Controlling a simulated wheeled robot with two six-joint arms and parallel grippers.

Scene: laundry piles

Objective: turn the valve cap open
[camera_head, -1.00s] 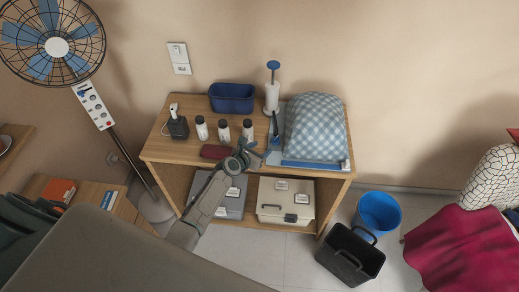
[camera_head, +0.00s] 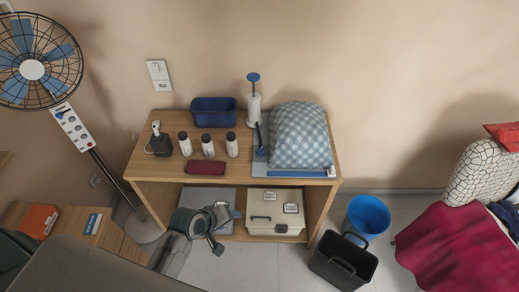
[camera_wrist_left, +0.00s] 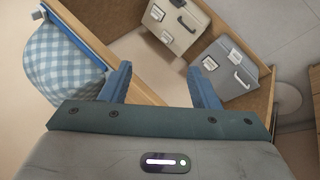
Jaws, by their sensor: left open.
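A blue-and-white checkered bag (camera_head: 300,138) lies puffed up on the wooden table top. A small blue part (camera_head: 260,152) at its left edge looks like the valve cap, but it is too small to tell how it sits. A pump (camera_head: 254,103) with a blue handle stands upright behind it. My left gripper (camera_head: 225,230) is open and empty, in front of the lower shelf and below the table top, apart from the bag. In the left wrist view my open fingers (camera_wrist_left: 161,74) show with nothing between them; the checkered bag (camera_wrist_left: 62,62) is to their left.
On the table (camera_head: 157,172) stand a blue bin (camera_head: 214,112), several white bottles with dark caps, and a dark red case (camera_head: 205,168). A beige box (camera_head: 275,212) and a grey box (camera_wrist_left: 230,75) are on the lower shelf. A blue bucket (camera_head: 367,218) and black basket (camera_head: 342,262) stand right.

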